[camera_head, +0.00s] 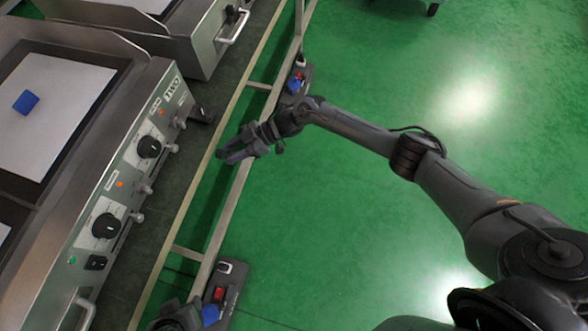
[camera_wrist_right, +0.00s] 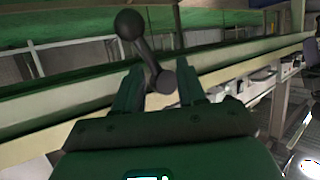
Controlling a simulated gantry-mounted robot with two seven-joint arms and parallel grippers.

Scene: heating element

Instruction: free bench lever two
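My right gripper (camera_head: 226,154) is over the bench's front rail in the head view, its fingers pointing left and apart. In the right wrist view its two fingers (camera_wrist_right: 158,92) are open, and a dark lever with a ball knob (camera_wrist_right: 142,45) shows between and beyond them; I cannot tell whether they touch it. In the head view a small dark lever-like part (camera_head: 203,115) sticks out from the unit labelled TWO (camera_head: 130,165), up and left of the gripper, apart from it.
A blue block (camera_head: 26,102) lies on the unit's pale plate. Black boxes with red switches and blue parts stand at the far (camera_head: 297,80) and near (camera_head: 230,290) ends of the rail (camera_head: 232,205). Another unit (camera_head: 195,40) stands behind.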

